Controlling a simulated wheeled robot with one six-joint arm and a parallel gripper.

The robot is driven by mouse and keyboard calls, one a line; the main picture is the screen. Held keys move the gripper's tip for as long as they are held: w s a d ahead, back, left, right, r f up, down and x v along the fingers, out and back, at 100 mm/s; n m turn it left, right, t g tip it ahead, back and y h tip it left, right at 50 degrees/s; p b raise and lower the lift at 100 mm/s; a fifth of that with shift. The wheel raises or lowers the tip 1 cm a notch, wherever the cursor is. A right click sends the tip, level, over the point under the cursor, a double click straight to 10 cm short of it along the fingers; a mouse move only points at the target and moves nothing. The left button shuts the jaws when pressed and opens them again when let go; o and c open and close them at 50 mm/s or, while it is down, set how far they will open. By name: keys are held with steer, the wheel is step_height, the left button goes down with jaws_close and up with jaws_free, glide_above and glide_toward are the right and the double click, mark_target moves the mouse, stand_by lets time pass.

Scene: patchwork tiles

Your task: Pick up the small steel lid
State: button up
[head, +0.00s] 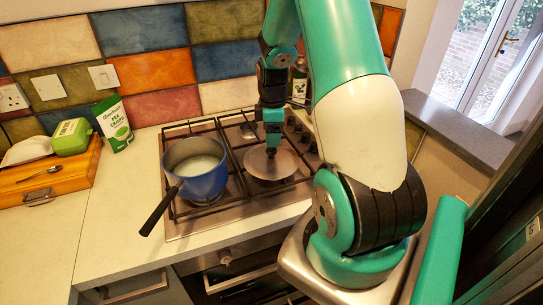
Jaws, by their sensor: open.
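The small steel lid (261,165) lies flat on the hob (176,221), over the grate to the right of a blue saucepan. My gripper (272,148) is above the lid, pointing down, with its fingertips close to the lid's middle. The jaws are open. The lid's knob is mostly hidden by the fingers, and I cannot tell whether they touch it.
The blue saucepan (203,183) holds pale liquid, its dark handle (160,210) jutting over the front edge. A wooden box (60,177), a green container (71,137) and a green packet (114,124) stand left. The counter (115,215) between is clear.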

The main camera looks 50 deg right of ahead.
mark_target(271, 149)
steer(key=shift+w+f+p, duration=0.2)
steer(key=shift+f+p, duration=1.1)
steer(key=shift+f, duration=2.05)
steer(key=shift+c, duration=0.2)
steer(key=c, duration=1)
